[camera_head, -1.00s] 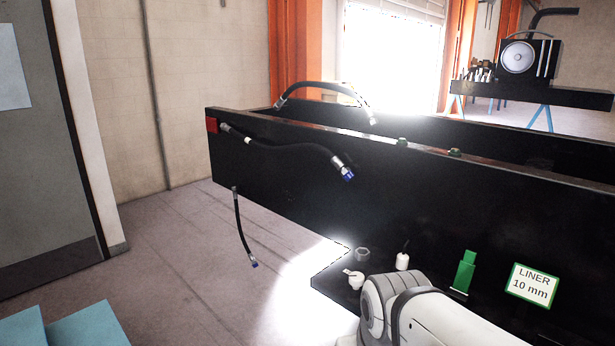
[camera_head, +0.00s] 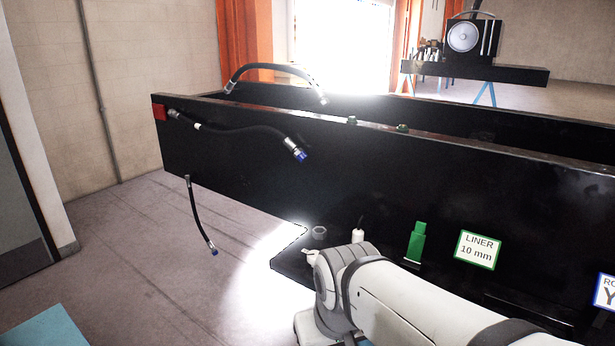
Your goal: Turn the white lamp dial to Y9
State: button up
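A small white piece (camera_head: 311,256) sits at the left end of the low black shelf, partly hidden by my arm. It may be the white lamp dial, but it is too small to read any marking or setting. A small white upright piece with a thin dark stem (camera_head: 358,235) stands farther right on the shelf. My white-grey arm crosses the lower right in front of the shelf. My gripper is not visible.
A long black frame (camera_head: 230,140) carries black hoses. One hose (camera_head: 200,215) hangs low on its left. A grey ring (camera_head: 319,232), a green block (camera_head: 416,242) and a "LINER 10 mm" sign (camera_head: 478,250) are along the shelf. Floor at the left (camera_head: 110,250) is clear.

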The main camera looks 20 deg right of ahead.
aim_at(311, 256)
jog(key=u, duration=1.7)
jog(key=k, duration=0.75)
jog(key=z, duration=1.1)
jog(key=i, duration=1)
